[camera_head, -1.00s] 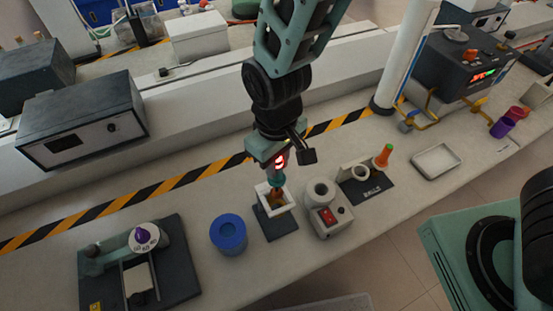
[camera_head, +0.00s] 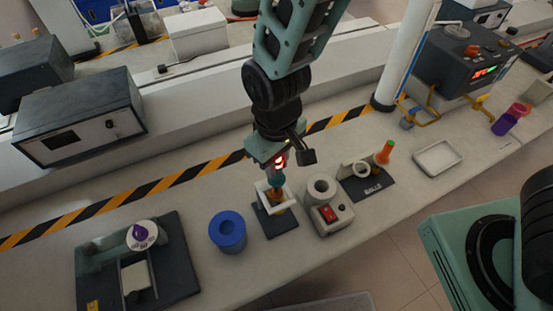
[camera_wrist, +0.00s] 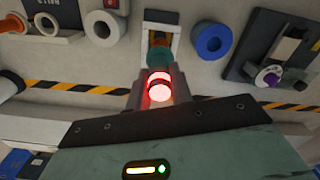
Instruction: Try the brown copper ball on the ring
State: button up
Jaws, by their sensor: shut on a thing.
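My gripper (camera_head: 279,166) points down over a small stand with a white square frame (camera_head: 264,188) on a dark base. It is shut on a handled piece with a teal collar (camera_head: 277,182). An orange-brown part, seemingly the copper ball (camera_head: 277,194), shows below the collar, at the frame. I cannot tell whether it is in, on or above the ring, as the ring itself is hidden. In the wrist view a red and white glow (camera_wrist: 158,88) lies between the jaws. The teal collar (camera_wrist: 160,50) and white frame (camera_wrist: 147,32) lie beyond it.
A blue cup (camera_head: 228,232) stands left of the stand. A grey device with a red switch (camera_head: 327,213) stands close on its right. A dark BALLS mat (camera_head: 375,189) holds an orange and green handled piece (camera_head: 385,153). A white tray (camera_head: 438,158) lies farther right.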

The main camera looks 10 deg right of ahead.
aim_at(277, 178)
jog(key=shift+f+b, duration=0.5)
jog(key=shift+f, duration=0.5)
jog(key=shift+f+b, duration=0.5)
jog(key=shift+f, duration=0.15)
jog(key=shift+f+b, duration=0.85)
jog(key=shift+f, duration=0.5)
dwell(2.4)
jog(key=shift+r, duration=0.15)
dwell(1.3)
